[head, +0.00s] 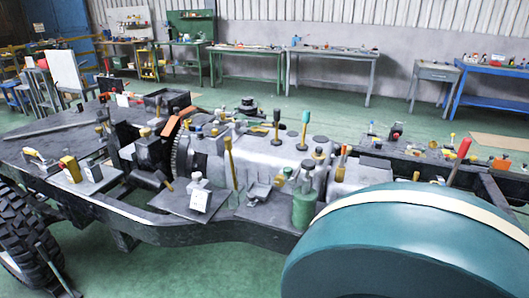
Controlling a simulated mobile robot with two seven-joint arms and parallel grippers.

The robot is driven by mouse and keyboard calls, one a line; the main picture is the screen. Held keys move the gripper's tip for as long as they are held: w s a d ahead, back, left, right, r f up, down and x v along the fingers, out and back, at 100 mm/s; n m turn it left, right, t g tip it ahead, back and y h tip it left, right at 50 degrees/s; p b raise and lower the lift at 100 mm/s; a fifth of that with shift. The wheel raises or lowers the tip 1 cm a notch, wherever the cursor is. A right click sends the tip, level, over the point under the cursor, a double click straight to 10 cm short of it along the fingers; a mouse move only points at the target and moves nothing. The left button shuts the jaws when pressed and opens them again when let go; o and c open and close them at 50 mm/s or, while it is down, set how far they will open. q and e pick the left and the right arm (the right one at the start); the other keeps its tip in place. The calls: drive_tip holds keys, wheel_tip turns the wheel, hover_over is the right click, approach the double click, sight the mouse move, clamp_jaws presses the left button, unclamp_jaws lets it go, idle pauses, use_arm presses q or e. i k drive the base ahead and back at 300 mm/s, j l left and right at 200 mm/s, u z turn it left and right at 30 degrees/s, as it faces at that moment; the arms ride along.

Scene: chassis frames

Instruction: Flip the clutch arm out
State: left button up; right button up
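A chassis frame (140,212) carries a grey gearbox housing (262,152) with a toothed flywheel (180,157) at its left end. Several levers stand on or near the housing: a yellow-handled one (229,160) at its near side, a black-knobbed one (277,124) and a teal-knobbed one (304,130) on top. A red-handled lever (460,157) leans to the right farther along the frame. I cannot tell which part is the clutch arm. Neither of my grippers is in view.
A large teal drum-like body (400,245) with a cream band fills the lower right and hides part of the frame. A green canister (304,208) stands beside the housing. A tire (25,240) is at left. Workbenches (245,50) line the back wall; green floor lies between.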

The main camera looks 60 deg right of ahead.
sight(227, 140)
drive_tip(key=z, duration=1.5)
drive_tip(key=i+j+z, duration=0.1)
drive_tip(key=i+j, duration=0.15)
drive_tip(key=i+j+z, duration=0.1)
drive_tip(key=i+j, duration=0.2)
drive_tip(key=j, duration=0.15)
drive_tip(key=i+j+z, duration=0.1)
drive_tip(key=i+j, duration=0.15)
drive_tip(key=j, duration=0.15)
drive_tip(key=i+j+z, duration=0.15)
drive_tip(key=j, duration=0.25)
drive_tip(key=i+j+z, duration=0.1)
drive_tip(key=i+j, duration=0.2)
drive_tip(key=j, duration=0.15)
